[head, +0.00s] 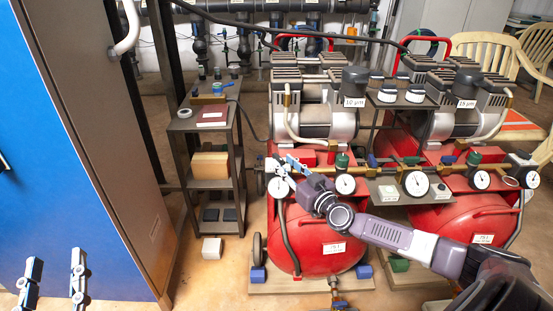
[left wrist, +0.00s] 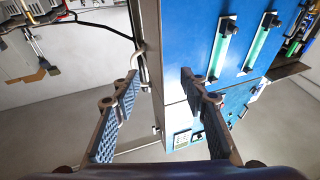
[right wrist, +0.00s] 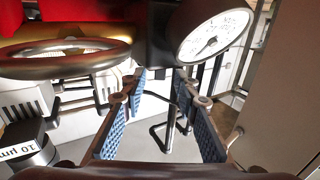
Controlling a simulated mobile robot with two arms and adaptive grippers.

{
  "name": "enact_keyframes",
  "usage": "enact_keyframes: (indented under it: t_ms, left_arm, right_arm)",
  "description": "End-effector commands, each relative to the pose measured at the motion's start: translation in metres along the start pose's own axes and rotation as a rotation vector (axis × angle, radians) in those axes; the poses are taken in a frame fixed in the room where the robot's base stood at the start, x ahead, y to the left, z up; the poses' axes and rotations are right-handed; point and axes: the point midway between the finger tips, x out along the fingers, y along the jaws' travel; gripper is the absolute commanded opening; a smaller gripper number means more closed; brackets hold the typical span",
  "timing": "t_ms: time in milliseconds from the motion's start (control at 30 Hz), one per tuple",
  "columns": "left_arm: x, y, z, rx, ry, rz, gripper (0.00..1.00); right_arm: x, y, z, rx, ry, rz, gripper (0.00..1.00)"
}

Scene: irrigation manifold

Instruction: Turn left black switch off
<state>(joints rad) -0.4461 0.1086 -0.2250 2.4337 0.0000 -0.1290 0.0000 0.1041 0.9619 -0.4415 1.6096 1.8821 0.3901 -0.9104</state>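Two red air compressors stand side by side, the left one (head: 312,240) and the right one (head: 445,225). I cannot tell for certain which part is the left black switch. A dark body (right wrist: 168,30) beside a round gauge (right wrist: 213,36) shows above the fingers in the right wrist view. My right gripper (head: 285,163) is at the left compressor's upper left end, by a gauge (head: 278,188). Its fingers (right wrist: 160,85) are apart with nothing between them. My left gripper (head: 54,268) is open and empty, in front of the blue cabinet, far from the compressors.
The blue cabinet (head: 50,150) fills the left side. A dark shelf rack (head: 213,180) with boxes stands left of the compressors. Hoses, brass fittings and several gauges crowd the compressor fronts. Open floor (head: 205,280) lies in front of the rack.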

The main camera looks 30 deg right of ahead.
Motion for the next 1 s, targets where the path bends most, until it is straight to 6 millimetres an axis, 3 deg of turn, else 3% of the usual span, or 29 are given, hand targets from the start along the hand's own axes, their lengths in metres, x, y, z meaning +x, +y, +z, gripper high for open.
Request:
enact_keyframes:
  t_ms: [300,500,900,1000]
  left_arm:
    - [-0.009,0.007,-0.063,-0.012,0.306,0.015,0.4]
    - [-0.018,0.009,-0.087,-0.017,0.419,0.02,0.4]
    - [-0.021,0.01,-0.094,-0.018,0.454,0.021,0.4]
    - [-0.021,0.01,-0.094,-0.018,0.453,0.021,0.4]
  right_arm:
    - [0.035,0.0,0.001,0.0,0.002,0.001,0.28]
    - [0.046,0.0,0.001,-0.001,0.0,0.0,0.28]
    - [0.049,0.0,0.001,0.0,-0.001,0.0,0.28]
    - [0.049,0.0,0.001,0.0,-0.001,0.0,0.17]
